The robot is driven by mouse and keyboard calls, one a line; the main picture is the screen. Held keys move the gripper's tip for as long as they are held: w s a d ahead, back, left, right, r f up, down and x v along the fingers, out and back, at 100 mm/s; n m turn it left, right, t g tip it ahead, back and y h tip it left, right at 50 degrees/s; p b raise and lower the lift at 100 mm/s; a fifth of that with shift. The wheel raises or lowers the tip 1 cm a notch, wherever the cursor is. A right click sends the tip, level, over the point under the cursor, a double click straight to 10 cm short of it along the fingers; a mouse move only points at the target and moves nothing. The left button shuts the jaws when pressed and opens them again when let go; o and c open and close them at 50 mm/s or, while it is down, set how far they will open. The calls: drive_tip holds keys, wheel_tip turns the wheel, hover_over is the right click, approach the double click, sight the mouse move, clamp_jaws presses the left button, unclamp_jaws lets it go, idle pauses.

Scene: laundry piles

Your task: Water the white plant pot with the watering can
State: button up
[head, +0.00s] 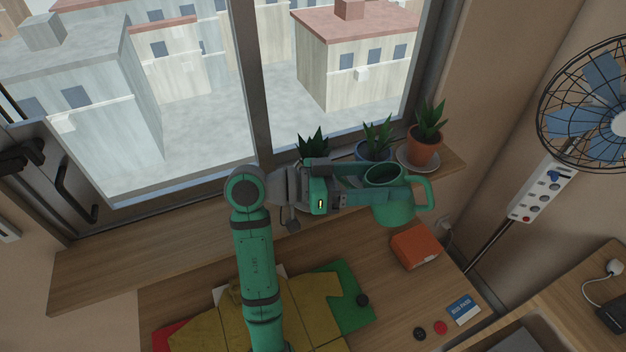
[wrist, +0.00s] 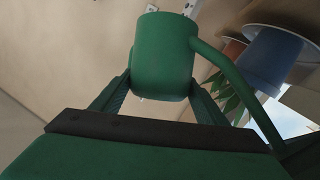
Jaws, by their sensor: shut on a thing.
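The green watering can (head: 397,210) is held above the windowsill's right part, its round opening facing up and its handle to the right. My gripper (head: 370,187) is shut on its body; in the wrist view both fingers press its sides. There, a long thin green tube (wrist: 240,85) runs from the can toward the lower right. A dark-leaved plant (head: 313,143) stands behind my gripper; its pot is hidden, so its colour cannot be told. No white pot is clearly visible.
A blue pot (head: 367,153) and a terracotta pot (head: 423,150) with plants stand on the sill (head: 120,258) by the window. An orange box (head: 415,246), folded clothes (head: 340,287) and small discs lie on the table below. A fan (head: 590,100) stands at right.

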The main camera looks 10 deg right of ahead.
drive_tip(key=shift+r, duration=0.25)
idle(0.4)
drive_tip(key=shift+w+a+r+n+h, duration=0.1)
drive_tip(key=shift+r+n+h, duration=0.2)
drive_tip(key=shift+r+h, duration=0.1)
drive_tip(key=shift+r, duration=0.1)
idle(1.1)
drive_tip(key=shift+w+a+r+h, duration=0.1)
drive_tip(key=shift+r+h, duration=0.2)
drive_tip(key=shift+r, duration=0.1)
drive_tip(key=shift+r+n, duration=0.1)
drive_tip(key=shift+n, duration=0.2)
idle(0.9)
drive_tip(key=shift+w+a+r+h, duration=0.15)
drive_tip(key=shift+r+h, duration=0.15)
drive_tip(key=shift+r, duration=0.15)
idle(0.5)
